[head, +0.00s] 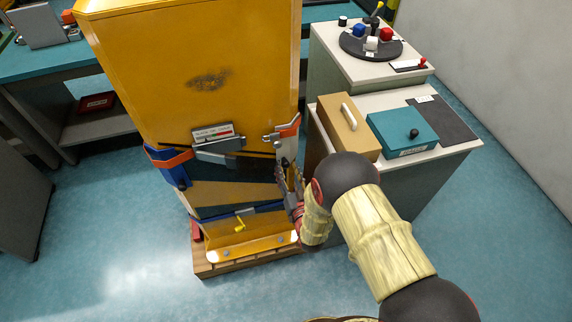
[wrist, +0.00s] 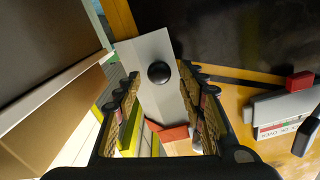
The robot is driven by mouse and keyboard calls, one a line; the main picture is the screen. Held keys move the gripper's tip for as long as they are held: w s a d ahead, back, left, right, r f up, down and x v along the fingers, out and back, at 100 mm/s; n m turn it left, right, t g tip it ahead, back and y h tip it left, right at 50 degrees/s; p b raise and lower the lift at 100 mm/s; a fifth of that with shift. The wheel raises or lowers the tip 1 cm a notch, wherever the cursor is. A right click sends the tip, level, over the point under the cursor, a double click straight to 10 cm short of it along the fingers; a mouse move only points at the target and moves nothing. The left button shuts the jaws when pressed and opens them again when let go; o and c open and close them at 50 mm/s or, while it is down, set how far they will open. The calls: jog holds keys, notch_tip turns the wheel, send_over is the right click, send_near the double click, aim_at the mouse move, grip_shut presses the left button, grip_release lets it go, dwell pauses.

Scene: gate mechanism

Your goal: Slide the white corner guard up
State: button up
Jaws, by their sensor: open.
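The white corner guard (wrist: 160,45) is a pale flat plate with a round black knob (wrist: 158,73) in the wrist view. It lies along the edge of the yellow cabinet (head: 190,50). My gripper (wrist: 160,80) is open, with one finger on each side of the knob in that view. I cannot tell whether either finger touches it. In the head view my gripper (head: 289,175) is at the cabinet's right edge, and it mostly hides the guard.
An orange-and-grey latch (head: 288,130) sits just above my gripper on the cabinet edge. A grey stand with a tan box (head: 345,125) and a teal box (head: 402,130) is close on the right. Floor is clear at lower left.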

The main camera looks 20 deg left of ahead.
jog(key=v, duration=0.9)
jog(key=shift+s+d, duration=0.1)
jog(key=shift+s, duration=0.05)
